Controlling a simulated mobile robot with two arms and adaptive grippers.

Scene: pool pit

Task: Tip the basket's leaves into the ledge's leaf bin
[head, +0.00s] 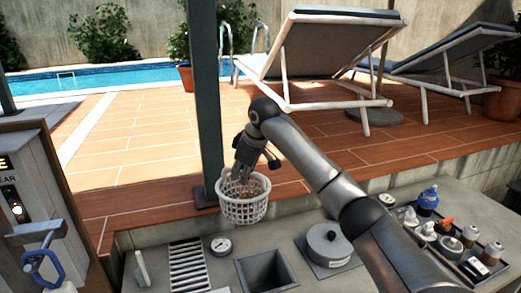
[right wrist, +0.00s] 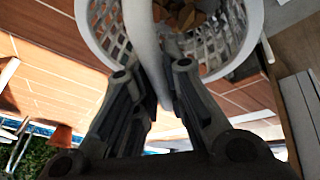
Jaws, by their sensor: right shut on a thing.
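A white lattice basket (head: 243,208) hangs roughly upright above the back edge of the grey ledge (head: 170,236). My right gripper (head: 243,172) is shut on its white handle, which passes between the fingers in the right wrist view (right wrist: 148,50). Brown leaves (right wrist: 180,14) lie inside the basket. A dark square opening in the ledge, which looks like the leaf bin (head: 266,268), is in front of the basket and slightly right of it. The basket is behind the opening, not over it. My left gripper is not in view.
A slotted grate (head: 188,265) and a round gauge (head: 221,246) lie left of the opening. A round lidded pot (head: 328,244) stands right of it. A tray of bottles (head: 465,254) is farther right. A dark post (head: 207,100) rises behind the basket.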

